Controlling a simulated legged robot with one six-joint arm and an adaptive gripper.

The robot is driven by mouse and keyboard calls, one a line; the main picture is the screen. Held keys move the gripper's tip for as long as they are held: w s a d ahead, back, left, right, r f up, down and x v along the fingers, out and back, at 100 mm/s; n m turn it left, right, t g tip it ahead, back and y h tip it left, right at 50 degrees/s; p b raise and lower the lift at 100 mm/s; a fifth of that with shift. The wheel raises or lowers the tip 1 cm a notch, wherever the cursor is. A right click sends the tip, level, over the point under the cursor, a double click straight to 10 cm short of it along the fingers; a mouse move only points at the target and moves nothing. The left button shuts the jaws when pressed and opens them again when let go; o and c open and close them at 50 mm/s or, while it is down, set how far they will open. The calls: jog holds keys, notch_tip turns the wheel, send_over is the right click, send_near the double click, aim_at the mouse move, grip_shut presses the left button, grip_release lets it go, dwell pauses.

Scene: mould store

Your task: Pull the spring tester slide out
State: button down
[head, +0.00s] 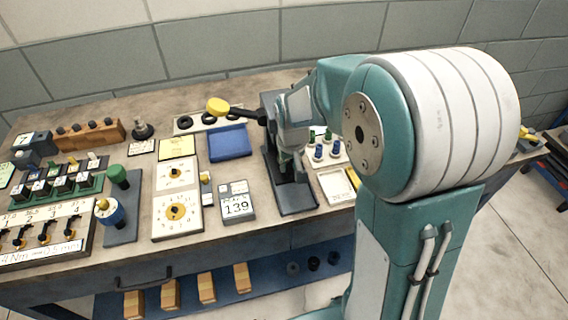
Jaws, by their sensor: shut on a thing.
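The spring tester appears to be the dark upright device (296,200) right of the middle of the bench, with a long dark base reaching toward the front edge. A lever (245,111) with a yellow round knob (218,106) sticks out to its left. My gripper (290,168) points down over the base, close in front of the upright. It is shut on a part of the tester, which seems to be the slide. The gripper and my arm hide most of the slide and of the fingertips.
A grey box reading 139 (237,202) and a blue tray (229,143) stand to the left. Blue and green pegs (321,150) and a pale tray (334,186) are close on the right. Dial plates (177,213) and switch panels (42,234) fill the bench's left side.

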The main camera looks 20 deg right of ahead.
jog(key=shift+s+f, duration=0.15)
jog(key=shift+f, duration=0.05)
jog(key=shift+s+f, duration=0.1)
jog(key=shift+s, duration=2)
